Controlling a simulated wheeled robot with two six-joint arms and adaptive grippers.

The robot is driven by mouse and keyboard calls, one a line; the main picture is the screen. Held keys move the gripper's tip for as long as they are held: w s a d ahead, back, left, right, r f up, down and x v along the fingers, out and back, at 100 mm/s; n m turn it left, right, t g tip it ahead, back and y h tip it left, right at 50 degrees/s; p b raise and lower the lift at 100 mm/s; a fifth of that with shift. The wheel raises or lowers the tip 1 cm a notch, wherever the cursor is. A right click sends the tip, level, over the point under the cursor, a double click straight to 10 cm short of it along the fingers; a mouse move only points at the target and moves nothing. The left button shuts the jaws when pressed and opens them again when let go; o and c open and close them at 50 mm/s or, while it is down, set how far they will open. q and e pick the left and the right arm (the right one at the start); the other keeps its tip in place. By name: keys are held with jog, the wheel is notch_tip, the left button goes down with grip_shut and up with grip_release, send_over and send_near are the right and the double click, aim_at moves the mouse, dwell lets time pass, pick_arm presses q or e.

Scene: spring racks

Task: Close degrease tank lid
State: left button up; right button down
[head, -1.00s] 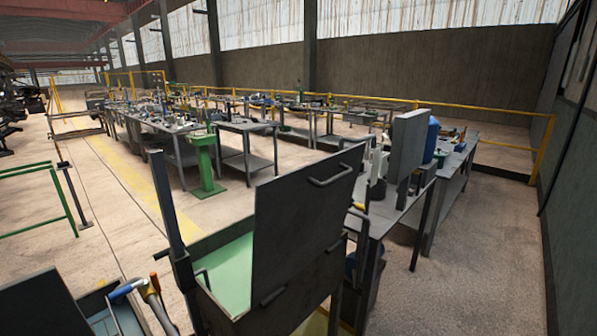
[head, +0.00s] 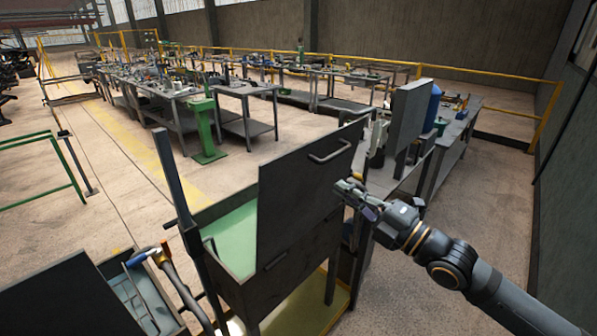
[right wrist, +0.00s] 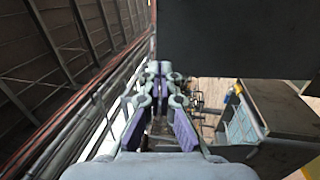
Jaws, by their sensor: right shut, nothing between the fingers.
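The degrease tank (head: 300,262) is a dark box with a pale green inside (head: 232,240), low in the middle of the head view. Its lid (head: 300,195) is a dark flat panel standing upright, so the tank is open. A bar handle (head: 330,150) sits near the lid's top right. My right gripper (head: 345,188) is shut and empty near the lid's right edge, below the handle. I cannot tell if it touches. In the right wrist view, the shut fingers (right wrist: 160,75) point forward, with a dark panel (right wrist: 235,40), likely the lid, at upper right. My left gripper is not in view.
A dark post (head: 178,190) rises at the tank's left. A workbench (head: 405,185) with an upright grey panel (head: 408,125) is behind my right gripper. Open floor (head: 500,215) lies to the right.

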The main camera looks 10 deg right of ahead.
pick_arm(q)
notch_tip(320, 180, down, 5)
jog(key=b, duration=0.4)
pick_arm(e)
jog(key=a, duration=0.1)
jog(key=p, duration=0.7)
send_near(288, 157)
jog(key=x, duration=0.5)
jog(key=shift+w+a+r, duration=0.2)
jog(key=shift+w+r, duration=0.05)
jog(key=shift+r, duration=0.15)
jog(key=shift+w+a+f+p, duration=0.1)
jog(key=shift+w+a+p, duration=0.25)
jog(key=shift+w+p, duration=0.1)
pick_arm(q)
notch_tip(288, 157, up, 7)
pick_arm(e)
jog(key=shift+f, duration=0.1)
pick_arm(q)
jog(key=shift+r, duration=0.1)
pick_arm(e)
jog(key=shift+w, duration=0.1)
